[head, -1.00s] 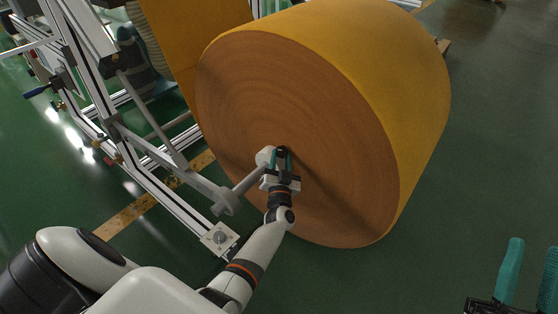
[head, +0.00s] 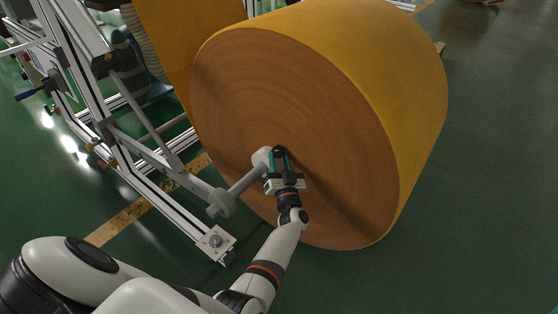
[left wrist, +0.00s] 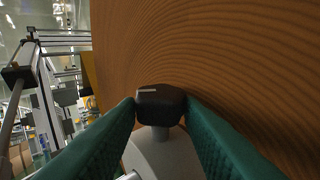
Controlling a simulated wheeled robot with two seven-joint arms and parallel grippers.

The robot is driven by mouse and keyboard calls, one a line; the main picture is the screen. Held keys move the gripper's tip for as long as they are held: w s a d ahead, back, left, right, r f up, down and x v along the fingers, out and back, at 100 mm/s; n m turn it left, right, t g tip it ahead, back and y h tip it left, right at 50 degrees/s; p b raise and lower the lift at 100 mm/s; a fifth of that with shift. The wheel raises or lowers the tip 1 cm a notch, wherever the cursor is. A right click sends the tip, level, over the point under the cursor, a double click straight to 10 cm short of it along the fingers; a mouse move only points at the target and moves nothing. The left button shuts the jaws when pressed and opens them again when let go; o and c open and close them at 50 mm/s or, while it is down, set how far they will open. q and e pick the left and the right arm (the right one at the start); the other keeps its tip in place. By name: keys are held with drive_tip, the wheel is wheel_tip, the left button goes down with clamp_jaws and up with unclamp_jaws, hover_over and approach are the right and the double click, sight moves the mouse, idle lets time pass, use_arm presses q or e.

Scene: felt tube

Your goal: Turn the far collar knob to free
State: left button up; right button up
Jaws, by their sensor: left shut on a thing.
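The black collar knob (left wrist: 159,104) sits between the two green fingertips in the left wrist view, with a short pale line on its top. It stands on a grey stem on the light grey collar (left wrist: 158,152). In the head view the collar (head: 263,158) sits on the shaft (head: 243,184) against the face of the big orange felt roll (head: 310,110). My left gripper (head: 279,159) is shut on the knob, and its fingers hide most of the knob there. My right gripper is out of view.
An aluminium frame (head: 150,185) with rails and brackets stands left of the roll. A plate with a round fitting (head: 215,241) lies at its near end. Green floor (head: 490,190) is clear on the right.

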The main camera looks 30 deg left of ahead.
use_arm(q)
drive_tip(key=o, duration=1)
drive_tip(key=shift+c, duration=0.2)
drive_tip(key=shift+o, duration=0.2)
